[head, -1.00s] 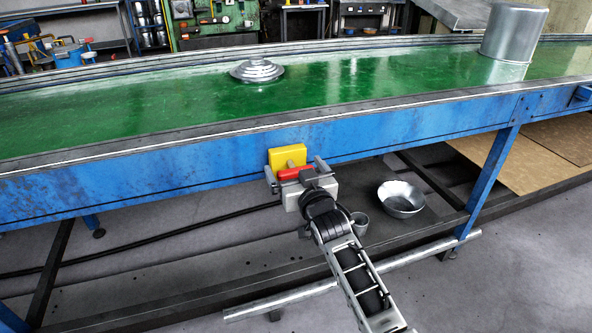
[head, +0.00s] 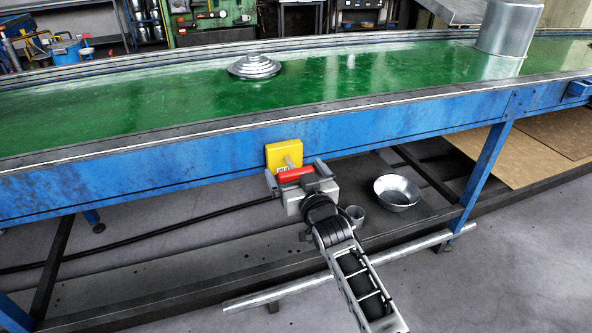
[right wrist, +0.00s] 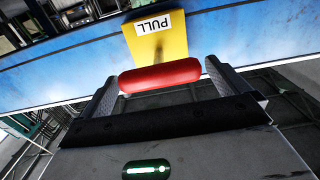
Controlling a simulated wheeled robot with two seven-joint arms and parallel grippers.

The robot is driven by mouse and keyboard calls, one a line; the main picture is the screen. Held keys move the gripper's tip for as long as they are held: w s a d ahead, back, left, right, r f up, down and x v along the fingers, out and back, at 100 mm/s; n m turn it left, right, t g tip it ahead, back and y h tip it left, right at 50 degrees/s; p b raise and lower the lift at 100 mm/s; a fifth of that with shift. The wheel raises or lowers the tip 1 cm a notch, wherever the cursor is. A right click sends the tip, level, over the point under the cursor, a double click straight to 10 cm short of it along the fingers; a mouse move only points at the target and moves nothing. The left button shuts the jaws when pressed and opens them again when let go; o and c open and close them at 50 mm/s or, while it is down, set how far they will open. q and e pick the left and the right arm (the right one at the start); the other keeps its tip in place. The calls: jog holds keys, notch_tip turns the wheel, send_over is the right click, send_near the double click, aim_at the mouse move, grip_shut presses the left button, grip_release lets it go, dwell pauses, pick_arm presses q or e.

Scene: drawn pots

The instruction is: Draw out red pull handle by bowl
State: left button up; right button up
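The red pull handle (head: 297,174) is a short bar in front of a yellow plate (head: 284,153) on the blue side of the conveyor. In the right wrist view the handle (right wrist: 160,75) lies crosswise between the two fingers, an end at each finger. A short stem and an upside-down PULL label show behind it. My right gripper (head: 296,175) is shut on the handle by its ends. A metal bowl (head: 397,193) stands low under the conveyor, to the right of the handle. My left gripper is not in view.
A blue leg (head: 488,168) of the conveyor stands farther right. The green belt (head: 160,95) above carries a stepped metal lid (head: 254,67) and a large metal pot (head: 509,27).

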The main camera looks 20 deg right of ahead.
jog(key=s, duration=1.6)
jog(key=shift+d+p, duration=0.25)
jog(key=shift+p, duration=0.1)
jog(key=s+a+f+n+g+y, duration=0.1)
jog(key=s+a+f+g, duration=0.1)
jog(key=s+f, duration=0.4)
jog(key=s+a+f+g+y, duration=0.1)
jog(key=s+a+f+g, duration=0.2)
jog(key=s, duration=0.6)
notch_tip(320, 180, down, 3)
jog(key=shift+s+r+n+g+y+p, duration=0.15)
jog(key=shift+n+g+y+p, duration=0.2)
jog(key=shift+g, duration=0.85)
